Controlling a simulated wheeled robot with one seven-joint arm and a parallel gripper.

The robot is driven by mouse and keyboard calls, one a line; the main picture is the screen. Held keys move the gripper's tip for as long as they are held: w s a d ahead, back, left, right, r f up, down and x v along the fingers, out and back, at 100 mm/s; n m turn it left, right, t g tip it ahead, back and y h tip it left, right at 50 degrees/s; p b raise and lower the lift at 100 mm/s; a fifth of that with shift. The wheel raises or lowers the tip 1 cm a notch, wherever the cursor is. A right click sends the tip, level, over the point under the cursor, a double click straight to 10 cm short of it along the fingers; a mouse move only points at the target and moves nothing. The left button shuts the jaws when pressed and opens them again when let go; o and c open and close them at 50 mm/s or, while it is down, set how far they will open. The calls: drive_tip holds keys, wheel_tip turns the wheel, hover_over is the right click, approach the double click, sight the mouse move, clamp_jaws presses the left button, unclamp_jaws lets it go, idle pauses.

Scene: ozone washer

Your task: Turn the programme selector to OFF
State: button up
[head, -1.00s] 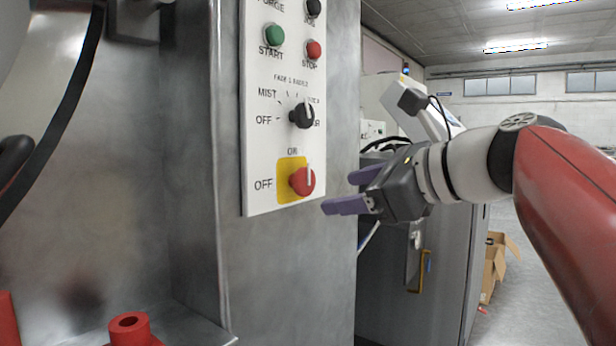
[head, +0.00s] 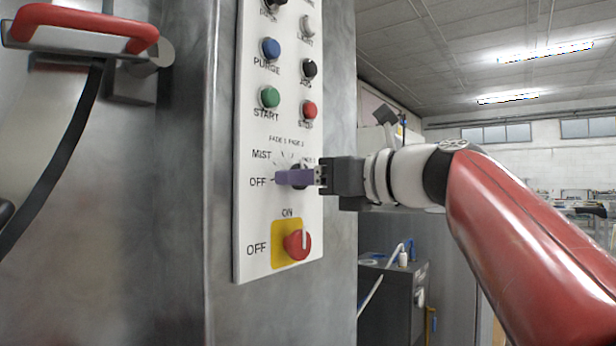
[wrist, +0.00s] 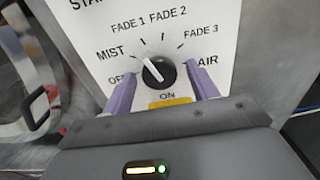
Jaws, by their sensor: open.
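The programme selector is a round black knob with a white pointer line, on the white control panel (head: 250,215). In the wrist view the selector (wrist: 163,78) has its line pointing up and left, roughly between MIST and FADE 1; the exact mark is hard to tell. The OFF label (wrist: 121,79) is partly covered by a finger. My gripper (wrist: 160,73) is open, with one purple finger on each side of the knob; whether they touch it I cannot tell. In the head view my gripper (head: 284,178) hides most of the knob.
Below is a red rotary switch (head: 298,244) on a yellow plate marked ON and OFF. Above are the green START button (head: 269,96), the red STOP button (head: 309,110) and more buttons. A red handle (head: 90,22) is at upper left. Free room lies right of the panel.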

drive_tip(key=c, duration=1)
drive_tip(key=shift+o, duration=0.2)
drive_tip(key=shift+n, duration=0.4)
drive_tip(key=shift+w+n+b, duration=0.1)
drive_tip(key=shift+n+b, duration=0.95)
drive_tip(key=shift+n, duration=6.55)
